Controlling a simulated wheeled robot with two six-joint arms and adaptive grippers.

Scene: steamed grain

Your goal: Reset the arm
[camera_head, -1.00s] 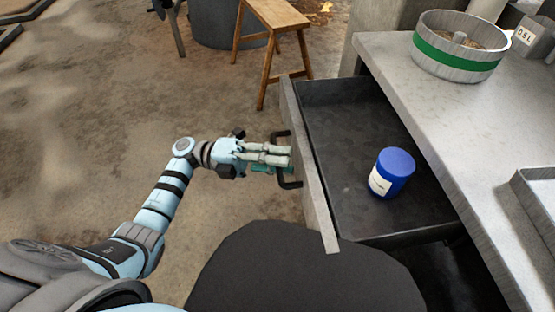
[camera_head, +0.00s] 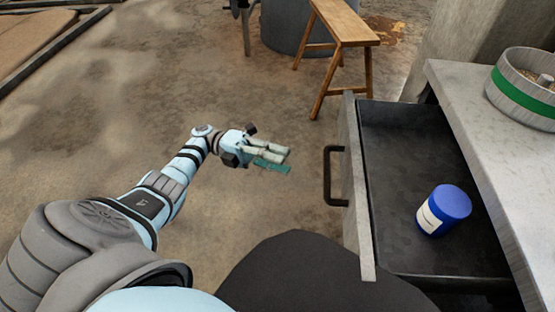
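My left gripper (camera_head: 286,158) is in the middle of the head view, over the bare floor. Its pale and teal fingers point right, towards the black handle (camera_head: 329,176) of the open drawer (camera_head: 372,240). A clear gap lies between the fingertips and the handle, and nothing shows in the fingers. The fingers look close together, but I cannot tell how far apart they are. My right gripper is not in view.
A grey counter (camera_head: 478,128) bears a tub with a green band (camera_head: 520,95). A wooden stool (camera_head: 345,28) stands behind. The floor left of the drawer is clear.

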